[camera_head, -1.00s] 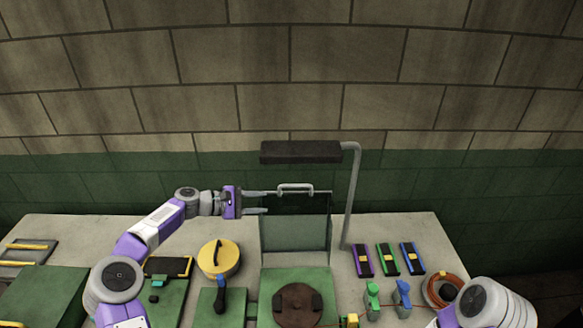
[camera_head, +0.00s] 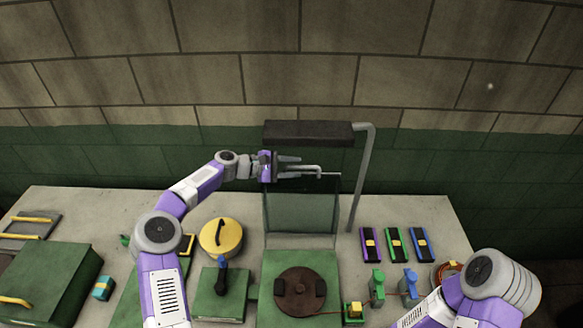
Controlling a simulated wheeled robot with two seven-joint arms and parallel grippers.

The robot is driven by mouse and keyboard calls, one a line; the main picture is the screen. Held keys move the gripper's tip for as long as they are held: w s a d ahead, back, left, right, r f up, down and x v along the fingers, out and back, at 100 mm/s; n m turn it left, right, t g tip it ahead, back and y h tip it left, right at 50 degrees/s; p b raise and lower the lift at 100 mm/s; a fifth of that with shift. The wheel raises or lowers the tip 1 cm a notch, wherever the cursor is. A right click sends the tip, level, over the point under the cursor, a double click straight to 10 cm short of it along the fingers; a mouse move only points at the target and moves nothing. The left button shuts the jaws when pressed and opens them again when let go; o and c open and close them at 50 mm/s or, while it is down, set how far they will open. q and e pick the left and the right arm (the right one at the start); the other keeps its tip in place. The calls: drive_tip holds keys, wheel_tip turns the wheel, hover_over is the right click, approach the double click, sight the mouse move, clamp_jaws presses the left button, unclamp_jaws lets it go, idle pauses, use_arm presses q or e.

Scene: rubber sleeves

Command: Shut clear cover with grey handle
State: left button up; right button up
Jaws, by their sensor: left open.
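The clear cover (camera_head: 301,212) stands upright, raised behind the green base (camera_head: 268,268) that carries a round brown disc (camera_head: 300,290). Its grey handle (camera_head: 308,174) runs along the top edge. My left gripper (camera_head: 292,167) is open at the left end of the handle, its fingers pointing right and overlapping it in the picture. I cannot tell whether they touch it. My right arm shows at the lower right, but its gripper is out of view.
A dark lamp head (camera_head: 308,133) on a grey bent post (camera_head: 362,180) hangs just above my left gripper. A yellow round lid (camera_head: 221,237) sits left of the cover. Purple, green and blue blocks (camera_head: 395,244) lie to the right.

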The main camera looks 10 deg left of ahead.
use_arm(q)
clamp_jaws()
drive_tip(key=shift+w, duration=0.1)
idle(0.4)
